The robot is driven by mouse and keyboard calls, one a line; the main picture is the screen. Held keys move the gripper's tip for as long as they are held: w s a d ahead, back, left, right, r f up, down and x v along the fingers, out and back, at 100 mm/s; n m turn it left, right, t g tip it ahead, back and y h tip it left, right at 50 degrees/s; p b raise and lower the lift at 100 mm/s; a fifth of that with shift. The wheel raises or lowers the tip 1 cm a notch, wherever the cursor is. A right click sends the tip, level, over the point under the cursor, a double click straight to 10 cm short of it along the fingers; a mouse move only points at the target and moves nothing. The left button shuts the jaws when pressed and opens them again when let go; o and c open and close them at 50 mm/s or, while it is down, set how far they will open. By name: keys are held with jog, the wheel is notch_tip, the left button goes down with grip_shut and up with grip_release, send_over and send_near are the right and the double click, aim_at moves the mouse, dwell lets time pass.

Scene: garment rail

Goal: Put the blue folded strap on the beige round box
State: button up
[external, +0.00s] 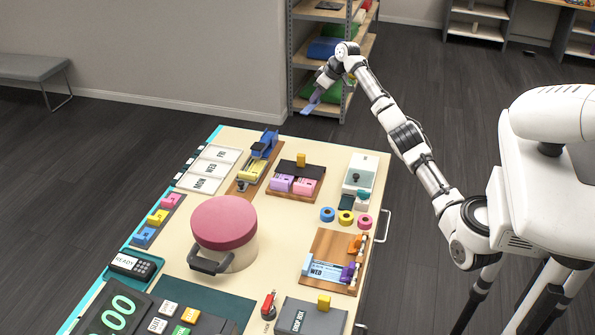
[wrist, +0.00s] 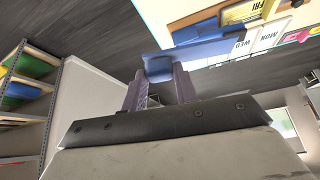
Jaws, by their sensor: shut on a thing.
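The blue folded strap (external: 309,107) is held in my gripper (external: 317,97), high beyond the far edge of the table in the external view. In the wrist view the strap (wrist: 158,69) sits between the two fingertips of my gripper (wrist: 160,80), which are shut on it, and a flat blue part stretches out to the right. The beige round box (external: 232,259) stands on the table, left of centre, with a dusty-pink lid on top and a dark handle loop at its front. My gripper is well away from the box, which is not in the wrist view.
The table (external: 290,225) carries a blue stapler-like tool (external: 265,144), pink blocks, tape rolls (external: 346,217), a wooden tray (external: 325,243) and a green digital display (external: 115,315). A shelf (external: 333,60) with folded cloths stands behind my gripper. Bare tabletop shows right of the box.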

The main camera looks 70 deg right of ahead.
jog(key=w+a+r+n+y+b, duration=0.1)
jog(key=w+a+r, duration=0.1)
jog(key=w+a, duration=0.3)
jog(key=w+a+r+n+b, duration=0.1)
jog(key=w+a+r, duration=0.2)
jog(key=a, duration=0.5)
notch_tip(320, 180, up, 8)
jog(key=n+y+b, duration=0.3)
jog(key=n+b, duration=0.1)
jog(key=n, duration=0.1)
send_over(224, 217)
jog(key=s, duration=0.2)
jog(key=f, duration=1.2)
jog(key=d+f, duration=0.1)
jog(key=f, duration=0.6)
jog(key=shift+f, duration=0.1)
jog(key=o, duration=0.8)
jog(key=shift+f, duration=0.1)
jog(key=shift+c, duration=0.2)
jog(key=shift+o, duration=1)
